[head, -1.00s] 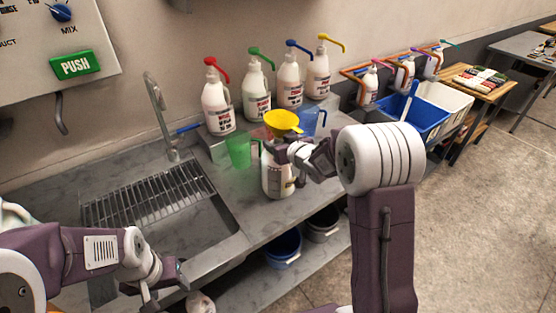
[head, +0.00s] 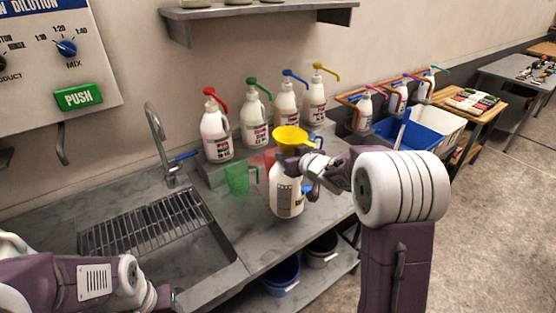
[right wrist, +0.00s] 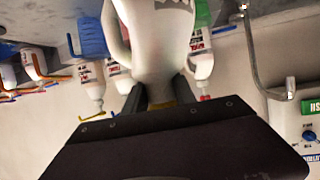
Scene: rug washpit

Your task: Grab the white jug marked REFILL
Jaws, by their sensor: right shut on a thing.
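A white jug (head: 286,198) with a dark printed label stands out at the front of the counter's right part; I cannot read its mark. A yellow funnel (head: 290,136) shows at its top. My right gripper (head: 308,188) is shut on the jug from the right, and the jug seems slightly above the counter. In the right wrist view the white jug (right wrist: 160,40) fills the space between the dark fingers of my right gripper (right wrist: 160,92). My left gripper (head: 168,298) is at the lower left, mostly cut off, so its jaws are unclear.
Several pump jugs, one with a red pump (head: 216,136), stand on a raised ledge behind. A green measuring jug (head: 238,179) is close on the left; a red and a blue one are partly hidden behind. A sink with a rack (head: 145,222) lies left. A blue bin (head: 395,134) stands right.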

